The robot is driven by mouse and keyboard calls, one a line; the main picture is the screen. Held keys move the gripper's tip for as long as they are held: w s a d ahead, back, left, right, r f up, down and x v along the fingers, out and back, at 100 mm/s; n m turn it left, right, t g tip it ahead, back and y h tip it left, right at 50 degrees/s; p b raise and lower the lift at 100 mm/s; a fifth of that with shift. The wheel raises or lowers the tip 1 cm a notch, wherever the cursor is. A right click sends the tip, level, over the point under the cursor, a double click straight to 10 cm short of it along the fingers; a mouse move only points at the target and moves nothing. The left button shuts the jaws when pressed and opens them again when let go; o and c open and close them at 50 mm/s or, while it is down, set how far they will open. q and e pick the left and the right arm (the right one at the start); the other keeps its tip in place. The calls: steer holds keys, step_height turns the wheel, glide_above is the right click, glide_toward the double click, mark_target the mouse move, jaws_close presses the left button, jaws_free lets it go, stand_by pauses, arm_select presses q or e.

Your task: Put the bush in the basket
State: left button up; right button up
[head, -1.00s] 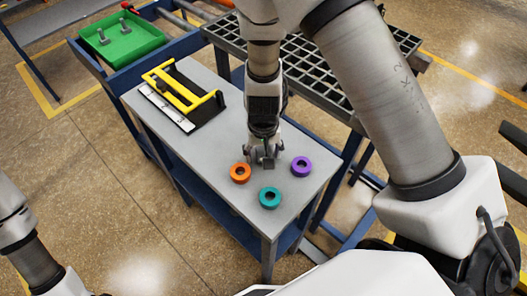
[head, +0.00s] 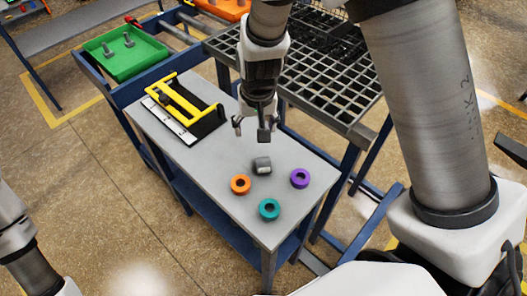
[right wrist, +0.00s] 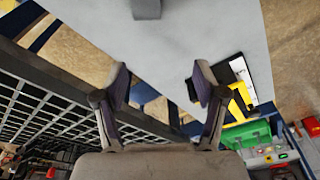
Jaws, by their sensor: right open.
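A small grey metal bush (head: 262,166) lies on the grey table top (head: 215,180), behind orange, teal and purple rings. It also shows at the top edge of the right wrist view (right wrist: 147,8), partly cut off. My right gripper (head: 256,129) is open and empty, above the table and behind the bush, apart from it. Its two spread fingers show in the right wrist view (right wrist: 158,84) with nothing between them. A dark wire-mesh basket (head: 318,38) stands at the upper right, partly hidden by my right arm. My left gripper is not in view.
The orange ring (head: 240,184), teal ring (head: 269,209) and purple ring (head: 300,178) lie near the bush. A yellow-handled black fixture (head: 183,108) sits at the table's far left. A grid-topped stand (head: 325,105) adjoins at right. A green tray (head: 122,55) is behind.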

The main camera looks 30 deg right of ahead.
mark_target(263, 161)
steer(key=shift+g, duration=0.9)
steer(key=f+p, duration=0.2)
steer(key=s+f+p, duration=0.1)
steer(key=f+p, duration=0.1)
steer(key=p, duration=0.1)
steer(key=shift+s+f, duration=0.15)
steer(key=shift+s, duration=0.05)
steer(key=f, duration=0.2)
steer(key=s+f, duration=0.1)
steer(key=f, duration=0.2)
steer(key=shift+d, duration=0.2)
steer(key=f, duration=0.3)
steer(key=shift+d+f, duration=0.2)
steer(key=shift+f, duration=0.1)
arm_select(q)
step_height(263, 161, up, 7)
arm_select(e)
steer(key=shift+r, duration=0.1)
steer(key=c, duration=0.6)
jaws_close()
